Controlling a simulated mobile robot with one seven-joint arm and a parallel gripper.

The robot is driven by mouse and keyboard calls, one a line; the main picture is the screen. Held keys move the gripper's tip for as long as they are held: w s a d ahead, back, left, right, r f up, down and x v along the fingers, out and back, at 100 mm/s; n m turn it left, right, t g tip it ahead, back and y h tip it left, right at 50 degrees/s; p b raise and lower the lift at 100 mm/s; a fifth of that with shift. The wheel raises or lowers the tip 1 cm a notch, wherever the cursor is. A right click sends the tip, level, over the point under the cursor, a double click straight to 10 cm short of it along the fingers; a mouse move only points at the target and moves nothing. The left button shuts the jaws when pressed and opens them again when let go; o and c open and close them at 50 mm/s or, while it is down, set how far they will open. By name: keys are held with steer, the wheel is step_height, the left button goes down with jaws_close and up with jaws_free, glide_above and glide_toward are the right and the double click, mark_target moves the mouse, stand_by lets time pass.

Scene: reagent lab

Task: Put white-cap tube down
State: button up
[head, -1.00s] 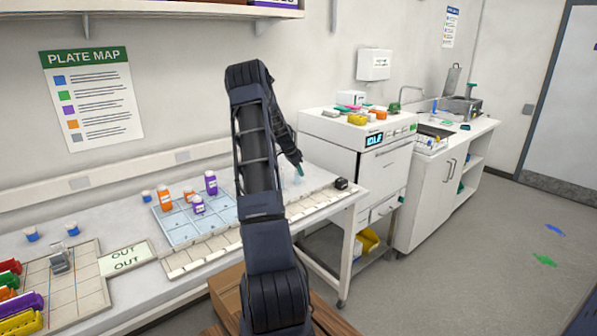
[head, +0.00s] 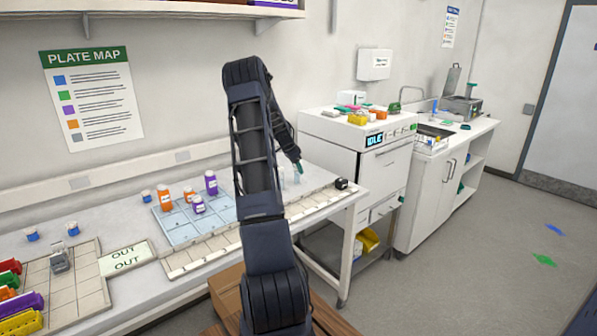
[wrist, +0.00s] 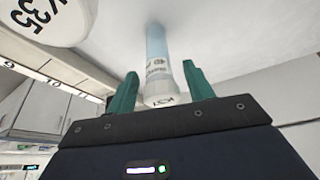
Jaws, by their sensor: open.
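The white-cap tube (wrist: 157,68) shows in the wrist view with a pale blue body, a printed label and a lettered white cap. Its body meets the white bench surface. My gripper (wrist: 160,85) has two green fingers, spread open, one on each side of the cap, with small gaps visible. In the head view my gripper (head: 298,166) is mostly hidden behind my arm, with one green fingertip showing. Small pale tubes (head: 296,175) stand on the bench beside it; I cannot tell which is the white-cap one.
Another lettered white cap (wrist: 47,18) is close at the upper left of the wrist view. A blue tray (head: 180,232) with orange and purple bottles lies left of my arm. A black block (head: 341,184) sits near the bench's right end.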

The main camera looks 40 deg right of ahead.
steer(key=v, duration=1)
steer(key=s+a+r+n+t+y, duration=0.1)
steer(key=s+a+r+n, duration=0.3)
steer(key=a, duration=0.6)
steer(key=s+a+r+n+t+y, duration=0.1)
steer(key=s+a+r+n, duration=0.25)
steer(key=a+r, duration=0.45)
steer(key=s+a+r+n+t+y, duration=0.15)
steer(key=s+a+r, duration=0.3)
steer(key=a, duration=0.75)
steer(key=s+a+f+n+t, duration=0.2)
steer(key=s+a+n, duration=1)
steer(key=s+a, duration=0.9)
steer(key=s, duration=0.3)
steer(key=shift+f+y, duration=0.35)
steer(key=shift+f, duration=0.05)
